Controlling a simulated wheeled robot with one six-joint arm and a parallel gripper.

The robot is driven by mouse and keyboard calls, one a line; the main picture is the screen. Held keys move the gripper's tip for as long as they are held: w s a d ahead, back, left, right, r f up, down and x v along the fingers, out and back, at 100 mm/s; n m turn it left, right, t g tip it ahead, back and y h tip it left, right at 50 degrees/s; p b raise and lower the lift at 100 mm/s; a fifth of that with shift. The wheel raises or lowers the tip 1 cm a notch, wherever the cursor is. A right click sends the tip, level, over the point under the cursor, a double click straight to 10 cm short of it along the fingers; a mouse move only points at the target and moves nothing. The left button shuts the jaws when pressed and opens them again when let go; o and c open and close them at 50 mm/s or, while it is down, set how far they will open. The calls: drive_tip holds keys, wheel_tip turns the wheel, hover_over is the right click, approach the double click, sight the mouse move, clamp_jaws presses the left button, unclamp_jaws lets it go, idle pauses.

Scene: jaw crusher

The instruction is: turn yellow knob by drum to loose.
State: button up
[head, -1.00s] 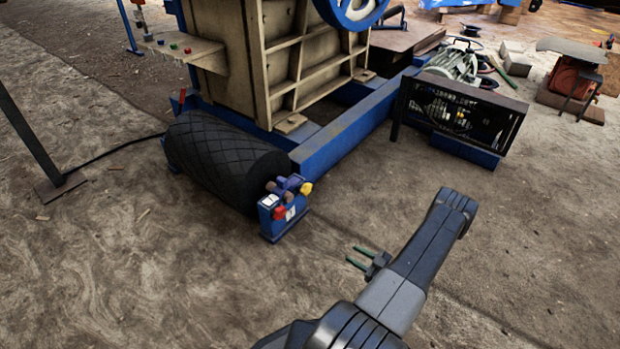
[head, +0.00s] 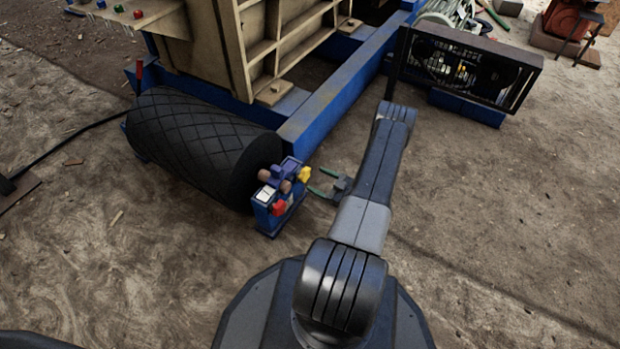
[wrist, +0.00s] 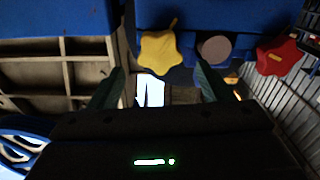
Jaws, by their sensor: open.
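The yellow knob (head: 304,174) is on the right side of a small blue valve block (head: 272,212) by the end of the black drum (head: 200,142). In the wrist view the yellow star-shaped knob (wrist: 161,53) lies ahead, between the fingertips and nearer the left one. My gripper (head: 322,182) has green fingers, is open and empty, and stands just right of the knob, pointing at it. It also shows in the wrist view (wrist: 160,85). I cannot tell whether the fingers reach around the knob; no contact shows.
A red knob (head: 278,208) sits on the block's front; it shows in the wrist view (wrist: 279,55) at right. A brownish round knob (wrist: 214,49) lies between the two. A blue beam (head: 340,95) runs behind. A caged motor frame (head: 470,65) stands back right. Ground at right is clear.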

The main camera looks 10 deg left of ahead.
sight(307, 175)
drive_tip(key=shift+b+x, duration=0.45)
drive_tip(key=shift+x, duration=1.75)
drive_tip(key=c, duration=1)
